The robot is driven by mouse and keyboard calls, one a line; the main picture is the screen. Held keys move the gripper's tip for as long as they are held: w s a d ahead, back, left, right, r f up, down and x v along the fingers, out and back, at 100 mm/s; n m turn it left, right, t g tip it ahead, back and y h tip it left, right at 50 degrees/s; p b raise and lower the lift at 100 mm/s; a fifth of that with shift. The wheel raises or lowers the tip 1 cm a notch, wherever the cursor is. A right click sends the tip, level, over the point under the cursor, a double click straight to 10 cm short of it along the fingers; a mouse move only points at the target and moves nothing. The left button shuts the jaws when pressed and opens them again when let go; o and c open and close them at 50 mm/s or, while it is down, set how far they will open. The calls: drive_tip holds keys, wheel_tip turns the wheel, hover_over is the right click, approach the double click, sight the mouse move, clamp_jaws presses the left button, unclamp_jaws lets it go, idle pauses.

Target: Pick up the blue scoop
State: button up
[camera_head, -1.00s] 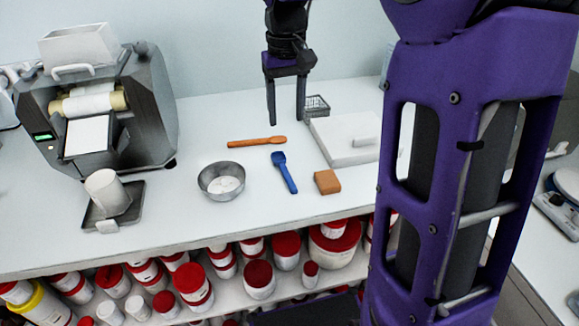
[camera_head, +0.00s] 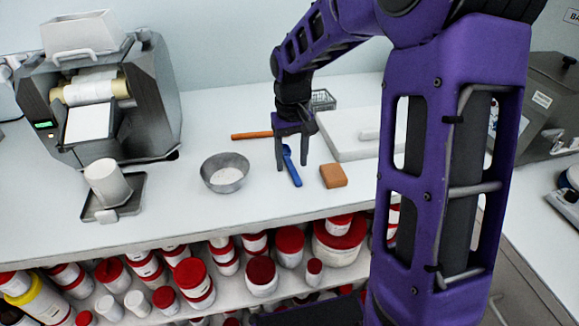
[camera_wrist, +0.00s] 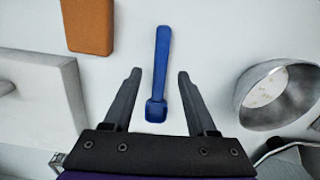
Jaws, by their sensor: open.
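The blue scoop (camera_head: 292,168) lies on the white bench between the metal bowl and the brown block. In the wrist view the scoop (camera_wrist: 162,65) lies lengthwise, its bowl end between my fingers and its handle pointing away. My gripper (camera_head: 293,167) is open and empty, pointing down above the scoop's bowl end. In the wrist view my gripper's fingertips (camera_wrist: 159,73) stand on either side of the scoop, with a gap on both sides. Whether the tips are level with the scoop I cannot tell. In the head view a finger and the gripper body hide part of the scoop.
A metal bowl (camera_head: 225,183) with white contents stands left of the scoop, a brown block (camera_head: 333,176) right. An orange spatula (camera_head: 252,135) lies behind, partly hidden. A white slab (camera_head: 345,147) is at back right. Several red-lidded jars fill the shelf below.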

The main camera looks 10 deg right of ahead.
sight(291, 167)
drive_tip(key=shift+f, duration=0.55)
clamp_jaws()
drive_tip(key=shift+r, duration=0.15)
wheel_tip(291, 167, up, 9)
drive_tip(key=p, duration=0.2)
drive_tip(key=s+a+r+m+y+p, duration=0.1)
drive_tip(key=a+r+m+y+p, duration=0.1)
drive_tip(key=a+m+y, duration=0.2)
drive_tip(key=s+a+r+m+g+y+p, duration=0.1)
drive_tip(key=a+m+y, duration=0.4)
drive_tip(key=a+m, duration=0.5)
drive_tip(key=a+r+p, duration=0.1)
drive_tip(key=a+r, duration=0.1)
drive_tip(key=a, duration=0.1)
drive_tip(key=shift+s+r, duration=0.2)
drive_tip(key=shift+s, duration=0.05)
